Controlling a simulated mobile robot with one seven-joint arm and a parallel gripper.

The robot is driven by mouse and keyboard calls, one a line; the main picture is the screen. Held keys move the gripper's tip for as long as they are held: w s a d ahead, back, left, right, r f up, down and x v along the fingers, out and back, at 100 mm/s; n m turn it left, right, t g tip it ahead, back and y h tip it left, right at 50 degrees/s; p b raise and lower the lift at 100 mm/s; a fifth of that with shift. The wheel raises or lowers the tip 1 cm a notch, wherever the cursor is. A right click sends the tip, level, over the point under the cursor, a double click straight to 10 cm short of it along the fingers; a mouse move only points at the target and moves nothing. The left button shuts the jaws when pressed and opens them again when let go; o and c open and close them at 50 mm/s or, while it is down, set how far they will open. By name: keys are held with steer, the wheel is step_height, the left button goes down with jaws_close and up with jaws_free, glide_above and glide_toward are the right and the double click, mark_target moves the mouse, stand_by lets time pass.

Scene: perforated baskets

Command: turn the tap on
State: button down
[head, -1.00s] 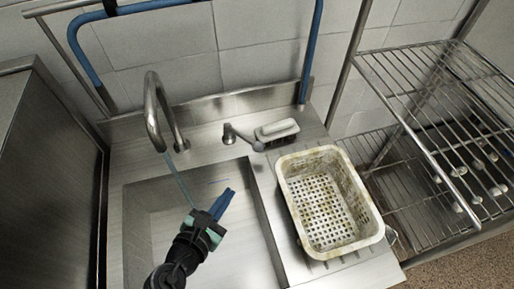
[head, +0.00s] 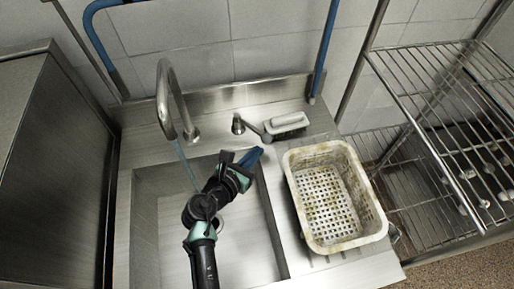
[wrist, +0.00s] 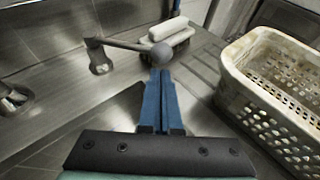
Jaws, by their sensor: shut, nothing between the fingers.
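The tap has a curved metal spout (head: 164,92) over the sink. Its separate lever (head: 250,128) stands to the right on the sink's back ledge and ends in a round knob, which points right and toward the front. A thin bluish streak (head: 187,165) runs from the spout mouth down into the basin. My gripper (head: 256,153), with blue fingers, is shut and empty, just in front of the knob. In the wrist view the fingertips (wrist: 160,74) lie right below the knob (wrist: 160,55); I cannot tell whether they touch.
A white scrubbing brush (head: 288,124) lies just right of the knob. A dirty white perforated basket (head: 365,190) stands on the drainboard right of the sink basin (head: 148,215). A wire rack (head: 425,80) is at the far right, a steel cabinet (head: 60,150) at the left.

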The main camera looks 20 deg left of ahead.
steer(key=shift+w+d+r, duration=0.1)
steer(key=shift+w, duration=0.5)
steer(key=shift+w+d+r+p, duration=0.2)
steer(key=shift+w+d+p, duration=0.2)
steer(key=shift+p, duration=0.15)
steer(key=shift+w+f, duration=0.1)
steer(key=shift+f, duration=0.15)
